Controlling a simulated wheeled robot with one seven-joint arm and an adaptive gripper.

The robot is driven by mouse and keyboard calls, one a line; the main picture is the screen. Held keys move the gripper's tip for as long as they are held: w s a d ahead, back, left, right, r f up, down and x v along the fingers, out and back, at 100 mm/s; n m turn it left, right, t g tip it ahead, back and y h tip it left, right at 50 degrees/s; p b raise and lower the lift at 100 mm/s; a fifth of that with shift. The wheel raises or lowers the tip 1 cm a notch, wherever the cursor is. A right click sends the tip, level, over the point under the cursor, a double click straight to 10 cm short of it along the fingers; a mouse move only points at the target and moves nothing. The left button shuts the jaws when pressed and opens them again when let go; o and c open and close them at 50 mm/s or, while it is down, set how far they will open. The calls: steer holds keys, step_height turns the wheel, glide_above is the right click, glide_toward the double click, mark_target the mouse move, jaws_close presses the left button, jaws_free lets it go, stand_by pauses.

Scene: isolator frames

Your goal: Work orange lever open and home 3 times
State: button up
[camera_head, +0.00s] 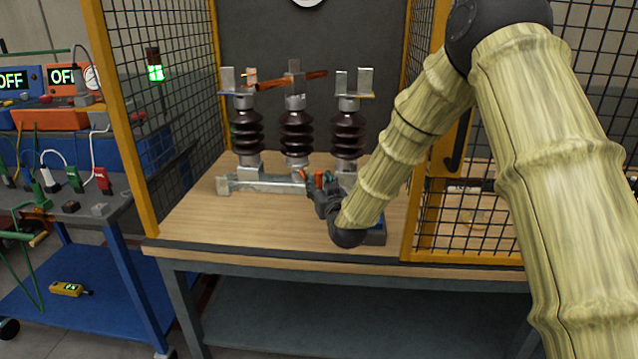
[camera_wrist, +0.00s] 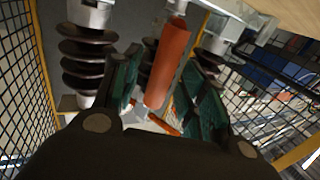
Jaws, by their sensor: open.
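The orange lever (camera_wrist: 169,62) lies between the two green fingers of my gripper (camera_wrist: 162,70) in the wrist view, with gaps seen beside it. In the head view my gripper (camera_head: 315,184) is at the front of the isolator's base, and only a small part of the orange lever (camera_head: 319,179) shows there. My gripper is open around the lever. The isolator has three dark brown ribbed insulators (camera_head: 296,133) on a metal base (camera_head: 265,183). A copper bar (camera_head: 290,80) crosses the top at a slant, its right end short of the right-hand upright contacts (camera_head: 341,82).
The isolator stands on a wooden bench (camera_head: 215,225) inside a yellow-framed mesh cage (camera_head: 130,130). The open mesh door (camera_head: 475,215) is at right, close to my arm. A blue trolley (camera_head: 95,300) with instruments stands at left. Bare bench top lies in front of the base.

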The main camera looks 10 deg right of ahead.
steer(key=shift+w+a, duration=0.1)
steer(key=shift+w, duration=0.5)
jaws_close()
steer(key=shift+a, duration=0.1)
